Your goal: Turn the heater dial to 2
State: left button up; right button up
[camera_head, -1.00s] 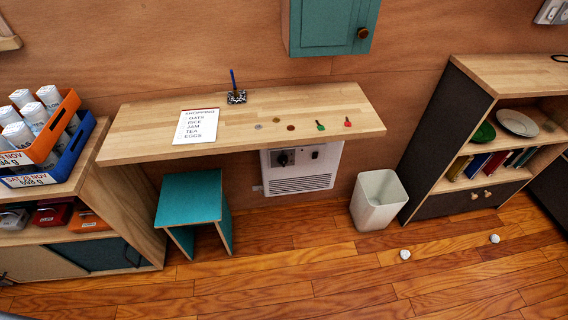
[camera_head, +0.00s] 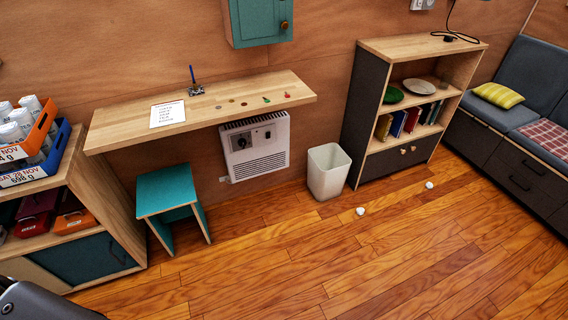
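The heater (camera_head: 256,148) is a white box on the wall beneath the wooden desk shelf. Its dark dial (camera_head: 241,142) sits on the upper left of its front, with a small dark control to the right of it. The number the dial points to is too small to read. Neither gripper shows. A dark rounded part of my own body is at the bottom left corner, well apart from the heater.
A teal stool (camera_head: 167,193) stands left of the heater. A white bin (camera_head: 327,171) stands to its right, beside a dark bookcase (camera_head: 364,105). Two crumpled white balls (camera_head: 361,211) lie on the floor. The wooden floor (camera_head: 300,265) in front is mostly clear.

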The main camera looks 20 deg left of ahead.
aim_at(243, 142)
jog(key=u, duration=0.35)
jog(key=k, duration=0.15)
jog(key=z, duration=1.3)
jog(key=i, duration=1.65)
jog(key=u, duration=1.05)
jog(key=i, duration=0.45)
jog(key=u, duration=0.5)
